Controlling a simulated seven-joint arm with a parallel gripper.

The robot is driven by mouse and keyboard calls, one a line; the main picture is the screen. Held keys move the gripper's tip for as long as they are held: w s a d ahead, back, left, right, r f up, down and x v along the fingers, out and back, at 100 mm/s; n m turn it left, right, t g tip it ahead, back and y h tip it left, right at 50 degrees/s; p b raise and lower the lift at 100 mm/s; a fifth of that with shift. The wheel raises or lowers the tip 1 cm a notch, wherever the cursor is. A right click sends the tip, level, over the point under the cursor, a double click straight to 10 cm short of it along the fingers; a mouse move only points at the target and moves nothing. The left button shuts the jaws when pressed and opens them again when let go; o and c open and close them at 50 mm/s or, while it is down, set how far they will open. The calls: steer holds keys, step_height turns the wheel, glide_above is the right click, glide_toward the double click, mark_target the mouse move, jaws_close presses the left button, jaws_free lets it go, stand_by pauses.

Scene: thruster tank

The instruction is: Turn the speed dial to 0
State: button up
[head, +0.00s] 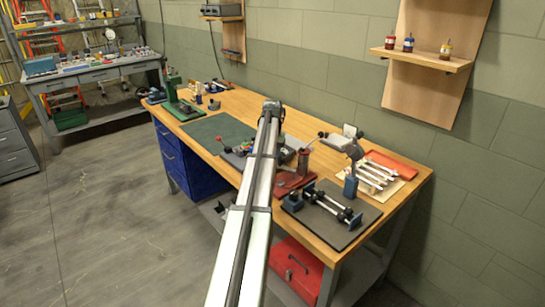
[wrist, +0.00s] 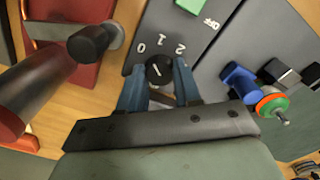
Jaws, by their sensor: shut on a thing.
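The speed dial (wrist: 158,70) is a small round black knob with a thin white mark, on a dark grey panel (wrist: 154,17). White figures 0, 1 and 2 stand in an arc above it in the wrist view. In the head view my own arm hides the dial and the gripper.
In the wrist view, a dark red cylinder (wrist: 38,90) and a black knob (wrist: 90,44) stand left. A blue fitting with orange and green rings (wrist: 268,102) lies right. A green button (wrist: 190,5) sits above. The bench (head: 225,104) has a dark green mat (head: 218,130).

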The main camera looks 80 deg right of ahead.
steer(key=n, duration=0.4)
steer(key=shift+n, duration=0.4)
stand_by(0.4)
steer(key=o, duration=1)
steer(key=shift+o, duration=0.2)
step_height(320, 180, up, 14)
steer(key=shift+f, duration=0.1)
stand_by(0.3)
